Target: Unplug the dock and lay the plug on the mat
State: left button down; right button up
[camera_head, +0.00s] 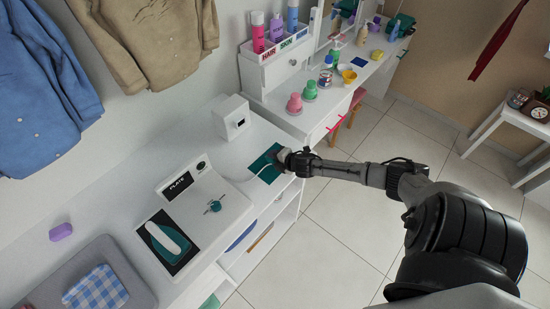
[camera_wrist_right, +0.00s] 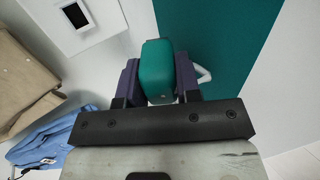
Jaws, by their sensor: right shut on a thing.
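My right gripper (camera_head: 286,156) is over the right edge of the dark green mat (camera_head: 264,165) on the white counter. In the right wrist view the gripper (camera_wrist_right: 159,78) is shut on a teal plug (camera_wrist_right: 157,62), with a white cord loop beside its right finger. The mat (camera_wrist_right: 205,35) fills the background behind the plug; I cannot tell whether the plug touches it. In the head view the gripper mostly hides the plug. A white box (camera_head: 231,118) with a dark face stands behind the mat; it also shows in the wrist view (camera_wrist_right: 85,34). My left gripper is not in view.
A white unit (camera_head: 205,203) marked PLATE, with a teal knob and an iron-shaped thing on a dark pad, stands left of the mat. A pale cord runs between it and the mat.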

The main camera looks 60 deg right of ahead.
jog(key=o, duration=1.1)
jog(key=shift+c, duration=0.2)
jog(key=shift+f, duration=0.1)
jog(key=shift+o, duration=1.3)
jog(key=shift+s+d+f, duration=0.1)
jog(key=shift+s+f, duration=0.1)
jog(key=shift+f, duration=0.05)
jog(key=shift+c, duration=0.7)
